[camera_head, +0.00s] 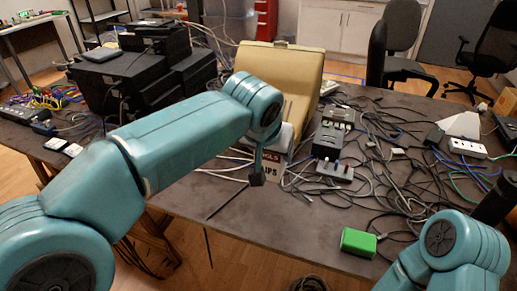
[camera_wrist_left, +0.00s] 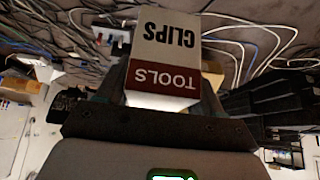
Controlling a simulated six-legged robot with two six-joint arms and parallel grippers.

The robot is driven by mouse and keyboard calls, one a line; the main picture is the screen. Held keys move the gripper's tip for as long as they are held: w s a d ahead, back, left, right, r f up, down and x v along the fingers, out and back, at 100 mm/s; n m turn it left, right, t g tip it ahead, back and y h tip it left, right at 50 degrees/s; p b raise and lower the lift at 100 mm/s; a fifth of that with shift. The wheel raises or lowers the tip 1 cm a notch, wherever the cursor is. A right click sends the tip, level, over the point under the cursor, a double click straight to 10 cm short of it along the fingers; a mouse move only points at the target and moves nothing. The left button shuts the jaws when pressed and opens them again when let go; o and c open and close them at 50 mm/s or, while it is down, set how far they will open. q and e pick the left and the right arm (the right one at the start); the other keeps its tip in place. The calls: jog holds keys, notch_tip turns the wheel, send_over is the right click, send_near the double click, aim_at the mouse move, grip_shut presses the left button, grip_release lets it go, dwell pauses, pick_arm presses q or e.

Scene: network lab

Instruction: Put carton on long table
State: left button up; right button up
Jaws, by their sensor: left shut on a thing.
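The carton (camera_head: 272,169) is a small white box with a dark red band, lettered TOOLS and CLIPS in the left wrist view (camera_wrist_left: 166,45). My left gripper (camera_head: 262,168) is shut on it, and a dark finger hides part of it in the head view. The carton is over the near part of the long dark grey table (camera_head: 290,228); whether it touches the top I cannot tell. My right arm shows at the lower right, but its gripper is not in view.
A beige case (camera_head: 279,72) stands behind the carton. Black devices (camera_head: 145,70) are stacked at the left. Cables and a black switch box (camera_head: 334,132) crowd the right side. A green block (camera_head: 358,242) lies near the front edge. Bare tabletop lies in front of the carton.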

aim_at(269, 176)
pick_arm(q)
jog(key=f, duration=0.2)
jog(key=f+b, duration=0.1)
jog(key=f, duration=0.4)
jog(key=shift+s+a+f+b, duration=0.1)
jog(key=shift+s+a+b, duration=0.05)
jog(key=shift+s+b, duration=0.25)
jog(key=f, duration=0.3)
jog(key=f+b, duration=0.1)
jog(key=f, duration=0.3)
jog(key=f+b, duration=0.1)
jog(key=f, duration=0.3)
jog(key=shift+w+d+f, duration=0.15)
jog(key=shift+w+d, duration=0.05)
jog(key=shift+w, duration=0.1)
jog(key=shift+f, duration=0.25)
jog(key=shift+f, duration=0.1)
